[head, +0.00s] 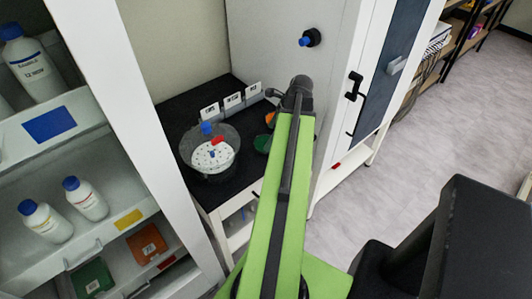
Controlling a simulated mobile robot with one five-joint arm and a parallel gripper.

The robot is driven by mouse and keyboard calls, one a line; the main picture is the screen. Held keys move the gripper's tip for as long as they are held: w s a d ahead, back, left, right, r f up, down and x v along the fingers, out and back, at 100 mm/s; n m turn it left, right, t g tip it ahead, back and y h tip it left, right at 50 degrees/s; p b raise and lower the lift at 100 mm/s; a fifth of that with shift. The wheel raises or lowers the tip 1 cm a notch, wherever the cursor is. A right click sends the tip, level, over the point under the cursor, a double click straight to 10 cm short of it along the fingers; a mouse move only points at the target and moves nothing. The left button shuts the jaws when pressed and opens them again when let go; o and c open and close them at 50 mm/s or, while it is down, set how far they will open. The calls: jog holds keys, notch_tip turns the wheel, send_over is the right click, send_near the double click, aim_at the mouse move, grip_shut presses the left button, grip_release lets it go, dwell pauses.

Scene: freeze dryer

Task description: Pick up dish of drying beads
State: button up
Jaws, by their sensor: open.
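Either could be the dish of drying beads; I cannot make out beads or a rim. A clear round vessel (228,134) stands to their left, with a white perforated plate and small red and blue parts. My arm reaches up the middle of the head view to a dark joint beside the white cabinet. My gripper does not show; it seems hidden beyond that joint.
Several white label cards (232,102) stand along the back of the black table top (185,118). A tall white cabinet (338,60) with a black handle rises at its right. Open shelves with white bottles (38,221) stand at the left. The grey floor (440,130) at right is clear.

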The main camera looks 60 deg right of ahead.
jog(key=shift+f, duration=0.15)
jog(key=b+x, duration=0.5)
jog(key=shift+d+f, duration=0.2)
jog(key=shift+d, duration=0.1)
jog(key=shift+r, duration=0.15)
jog(key=c, duration=1.3)
notch_tip(320, 180, up, 5)
jog(key=p, duration=0.5)
jog(key=shift+c, duration=0.2)
jog(key=s+d+r+p, duration=0.6)
jog(key=d, duration=0.4)
